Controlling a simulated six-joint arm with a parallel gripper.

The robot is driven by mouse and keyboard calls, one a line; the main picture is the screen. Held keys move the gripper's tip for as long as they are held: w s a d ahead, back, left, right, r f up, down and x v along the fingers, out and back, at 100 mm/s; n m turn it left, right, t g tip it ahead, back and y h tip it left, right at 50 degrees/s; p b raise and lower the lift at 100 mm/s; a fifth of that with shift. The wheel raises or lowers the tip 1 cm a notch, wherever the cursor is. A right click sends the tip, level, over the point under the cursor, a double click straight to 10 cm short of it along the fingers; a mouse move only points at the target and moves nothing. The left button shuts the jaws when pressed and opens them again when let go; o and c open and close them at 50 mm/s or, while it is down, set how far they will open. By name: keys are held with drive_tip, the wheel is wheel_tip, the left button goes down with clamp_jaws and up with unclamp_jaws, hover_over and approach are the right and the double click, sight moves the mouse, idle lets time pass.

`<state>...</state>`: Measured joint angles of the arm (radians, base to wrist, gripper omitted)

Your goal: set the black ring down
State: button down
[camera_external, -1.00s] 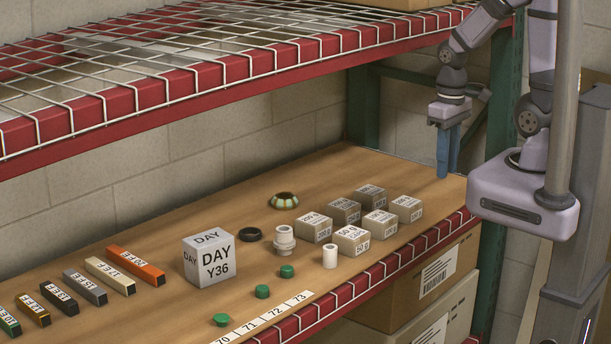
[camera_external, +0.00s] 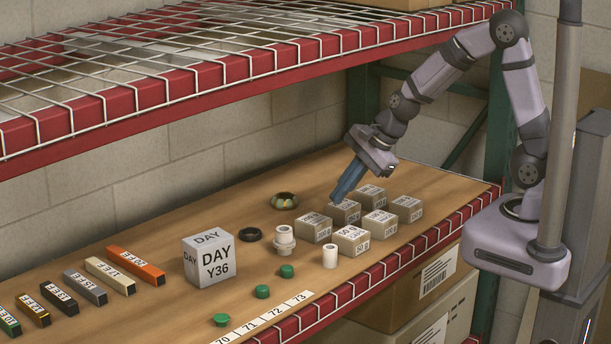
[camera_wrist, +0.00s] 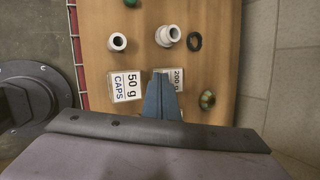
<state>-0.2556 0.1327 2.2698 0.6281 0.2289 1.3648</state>
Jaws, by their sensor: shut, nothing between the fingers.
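The black ring (camera_external: 250,234) lies flat on the wooden shelf board, between the grey DAY Y36 cube and the white stepped part. It also shows in the wrist view (camera_wrist: 194,42), at the upper right, beside the white stepped part. My gripper (camera_external: 335,200) is shut and empty. It is tilted down and left, over or just behind the back grey boxes, well to the right of the ring. In the wrist view the shut fingers (camera_wrist: 161,82) cover part of the 200 g box. Whether they touch a box is hard to tell.
The DAY cube (camera_external: 209,258) is left of the ring. A wire shelf (camera_external: 200,75) hangs above.

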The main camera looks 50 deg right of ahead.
drive_tip(key=w+a+f+m+t+b, duration=0.4)
drive_tip(key=w+m, duration=0.3)
drive_tip(key=m, duration=0.4)
drive_tip(key=m+g+b, duration=0.1)
drive_tip(key=m+b, duration=0.1)
drive_tip(key=b, duration=0.2)
approach(260, 238)
drive_tip(key=shift+x, duration=2.7)
drive_tip(key=shift+a, duration=0.15)
